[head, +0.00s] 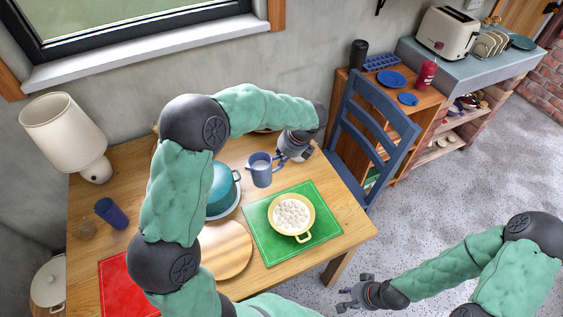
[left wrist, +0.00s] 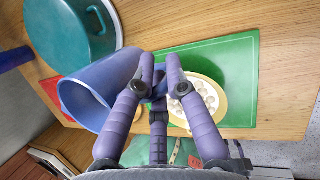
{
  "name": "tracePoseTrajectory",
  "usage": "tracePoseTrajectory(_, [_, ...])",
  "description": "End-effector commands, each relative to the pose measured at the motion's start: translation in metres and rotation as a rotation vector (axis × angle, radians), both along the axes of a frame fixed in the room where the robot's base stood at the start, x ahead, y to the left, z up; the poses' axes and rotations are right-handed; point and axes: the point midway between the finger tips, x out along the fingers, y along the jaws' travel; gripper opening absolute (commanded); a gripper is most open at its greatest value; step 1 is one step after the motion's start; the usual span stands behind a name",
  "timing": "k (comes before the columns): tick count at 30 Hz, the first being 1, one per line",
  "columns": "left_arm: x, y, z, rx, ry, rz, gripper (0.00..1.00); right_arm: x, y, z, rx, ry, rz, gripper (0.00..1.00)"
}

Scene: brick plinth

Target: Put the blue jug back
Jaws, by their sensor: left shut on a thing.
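The blue jug (head: 260,172) is upright at the back of the wooden table, between the teal pot and my left gripper. My left gripper (head: 283,156) reaches it from the right and is shut on its handle. In the left wrist view the jug (left wrist: 92,88) lies left of the closed fingers (left wrist: 160,75). I cannot tell whether the jug's base touches the table. My right gripper (head: 352,294) is open and empty, over the floor right of the table.
A yellow pan of white balls (head: 291,214) sits on a green mat (head: 263,240). A teal pot (head: 222,190), a round board (head: 228,250), a red mat (head: 122,285), a dark blue cup (head: 110,211) and a lamp (head: 62,130) are nearby. A blue chair (head: 375,125) stands at right.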

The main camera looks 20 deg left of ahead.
Motion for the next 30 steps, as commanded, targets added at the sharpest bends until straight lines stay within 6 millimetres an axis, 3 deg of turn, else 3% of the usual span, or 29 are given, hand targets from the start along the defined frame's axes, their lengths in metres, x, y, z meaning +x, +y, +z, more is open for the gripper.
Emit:
tracePoseTrajectory(6, [0.039,0.013,-0.024,0.001,0.0,0.003,0.0,0.0,0.0,-0.016,0.0,0.0,0.0,0.33])
tracePoseTrajectory(12, [0.061,0.021,-0.053,0.001,0.0,0.002,0.0,0.0,0.0,-0.028,0.0,0.0,0.0,0.33])
tracePoseTrajectory(23, [0.076,0.026,-0.07,0.001,-0.002,0.003,0.0,0.0,0.0,-0.034,0.0,0.0,0.0,0.33])
tracePoseTrajectory(30, [0.08,0.027,-0.099,-0.001,-0.002,0.002,0.0,0.0,0.0,-0.052,0.0,0.0,0.0,0.33])
